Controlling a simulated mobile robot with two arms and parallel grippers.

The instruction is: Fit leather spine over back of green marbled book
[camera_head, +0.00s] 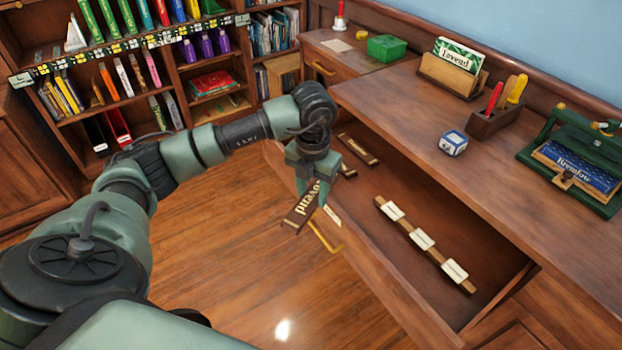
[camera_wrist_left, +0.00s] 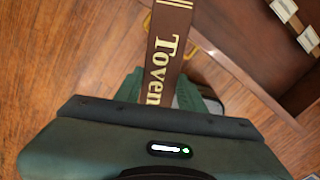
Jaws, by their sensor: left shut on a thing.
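My left gripper (camera_head: 313,183) is shut on a brown leather spine (camera_head: 303,206) with gold lettering and holds it above the floor by the open drawer's front. In the left wrist view the spine (camera_wrist_left: 172,50) runs up from between the fingers, and the letters "Toven" show on it; its lower part is hidden by the gripper. The green marbled book (camera_head: 460,53), with a cream label reading "Tovend", stands in a wooden holder (camera_head: 452,76) on the counter, well apart from my gripper at the upper right. My right gripper is not in view.
The open drawer (camera_head: 390,240) holds brown spines (camera_head: 358,149) and a wooden strip with white labels (camera_head: 424,242). The counter bears a tool block (camera_head: 496,120), a blue-and-white cube (camera_head: 453,142), a green press with a blue book (camera_head: 580,165) and a green box (camera_head: 387,47). Bookcases stand at left.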

